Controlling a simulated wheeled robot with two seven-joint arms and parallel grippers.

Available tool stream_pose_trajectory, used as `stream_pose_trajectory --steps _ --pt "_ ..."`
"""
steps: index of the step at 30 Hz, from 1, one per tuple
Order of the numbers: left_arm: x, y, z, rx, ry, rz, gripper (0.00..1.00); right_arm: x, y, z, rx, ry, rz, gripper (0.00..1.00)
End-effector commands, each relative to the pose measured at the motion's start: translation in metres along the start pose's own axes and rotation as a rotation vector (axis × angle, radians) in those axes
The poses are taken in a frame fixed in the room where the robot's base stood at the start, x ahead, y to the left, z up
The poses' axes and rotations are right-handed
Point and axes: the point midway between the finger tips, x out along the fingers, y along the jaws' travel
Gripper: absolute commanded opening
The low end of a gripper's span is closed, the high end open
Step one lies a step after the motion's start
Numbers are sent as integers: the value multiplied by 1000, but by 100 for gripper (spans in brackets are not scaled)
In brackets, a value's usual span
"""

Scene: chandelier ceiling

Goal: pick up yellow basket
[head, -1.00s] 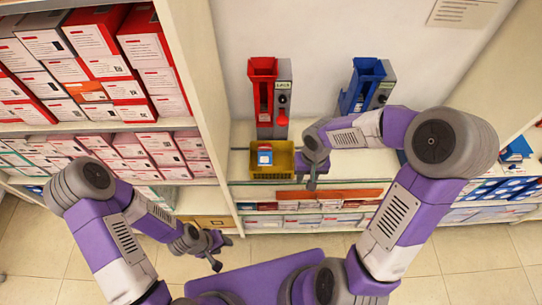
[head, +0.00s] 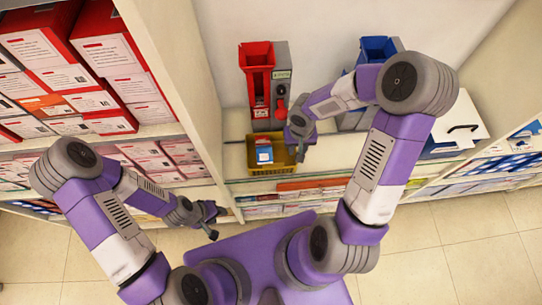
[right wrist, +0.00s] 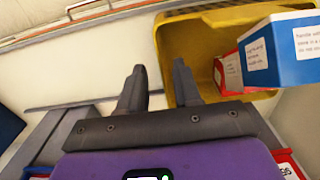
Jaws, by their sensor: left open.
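The yellow basket (head: 284,167) sits on the shelf below the red dispenser, with a blue-and-white box and a red item inside. In the right wrist view the basket (right wrist: 166,48) fills the upper right. My right gripper (head: 300,158) is at the basket's right side. In the right wrist view its fingers (right wrist: 160,70) are apart, one overlapping the basket's near wall and one outside it. I cannot tell whether they touch it. My left gripper (head: 213,222) is open and empty, low and left of the basket, away from it.
A red dispenser (head: 257,75) stands behind the basket, and a blue one (head: 377,48) stands further right behind my right arm. A shelf of red-and-white boxes (head: 60,60) rises on the left. A white case (head: 455,118) lies at right. The floor (head: 440,240) is clear at lower right.

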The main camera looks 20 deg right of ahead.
Motion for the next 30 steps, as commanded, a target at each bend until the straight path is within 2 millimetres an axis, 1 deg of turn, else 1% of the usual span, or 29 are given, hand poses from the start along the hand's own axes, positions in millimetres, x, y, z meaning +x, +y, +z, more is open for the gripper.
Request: stream_pose_trajectory --steps 1,7,12,15,18,24,25,26,30 --pt "3 -1 0 0 0 0 43 8 0 0 0 -2 0 33" --pt "6 -2 0 0 0 0 43 19 0 0 1 -1 0 33" --pt "14 -5 -1 0 0 0 43 46 -1 1 0 -3 -2 33" --pt "17 -6 -1 0 0 0 43 58 0 0 -1 -2 0 33" --pt "18 -7 -1 0 0 0 43 63 0 0 0 0 -1 33" --pt "17 -6 -1 0 0 0 43 62 0 0 0 1 -1 33" --pt "17 -6 -1 0 0 0 43 62 0 0 0 1 -1 31" --pt "17 -6 -1 0 0 0 43 62 0 0 0 1 -1 27" --pt "17 -6 -1 0 0 0 43 62 0 0 0 1 -1 5"
